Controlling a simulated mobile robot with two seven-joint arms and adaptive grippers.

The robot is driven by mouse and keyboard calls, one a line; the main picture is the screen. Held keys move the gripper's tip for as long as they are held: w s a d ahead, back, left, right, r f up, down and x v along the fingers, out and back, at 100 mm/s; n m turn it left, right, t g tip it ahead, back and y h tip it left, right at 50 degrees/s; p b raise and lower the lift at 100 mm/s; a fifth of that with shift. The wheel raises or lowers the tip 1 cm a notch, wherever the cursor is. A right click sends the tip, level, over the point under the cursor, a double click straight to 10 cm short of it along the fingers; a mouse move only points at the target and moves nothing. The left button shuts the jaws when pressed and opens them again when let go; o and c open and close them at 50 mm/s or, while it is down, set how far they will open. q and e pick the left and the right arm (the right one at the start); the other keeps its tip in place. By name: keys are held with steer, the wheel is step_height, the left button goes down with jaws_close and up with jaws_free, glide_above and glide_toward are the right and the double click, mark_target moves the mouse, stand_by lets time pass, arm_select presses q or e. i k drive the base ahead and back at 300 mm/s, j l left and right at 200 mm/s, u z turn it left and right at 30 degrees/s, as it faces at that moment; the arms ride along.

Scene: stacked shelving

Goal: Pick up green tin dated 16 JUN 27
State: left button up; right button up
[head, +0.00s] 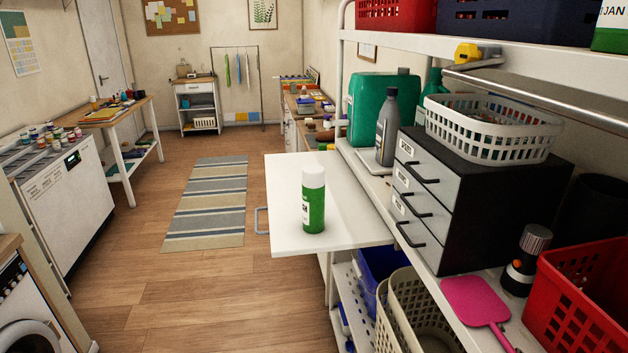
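A green can with a white cap (313,208) stands upright on a white pull-out board (285,175) in the middle of the head view. White lettering is partly visible on its left side, but no date can be read on it. Another green item with a white label (611,38) is cut off at the top right corner, on the upper shelf; its label shows "JAN". No tin with a readable "16 JUN 27" is in view. Neither of my grippers is in view.
Right of the board are a black drawer unit (500,205) with a white basket (492,125) on it, a grey bottle (387,127) and a green container (368,112).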

mark_target(313, 175)
steer(key=j+z, duration=0.2)
steer(key=z, duration=0.25)
steer(key=j+z, duration=0.2)
steer(key=z, duration=0.25)
steer(key=j+z, duration=0.25)
steer(key=z, duration=0.2)
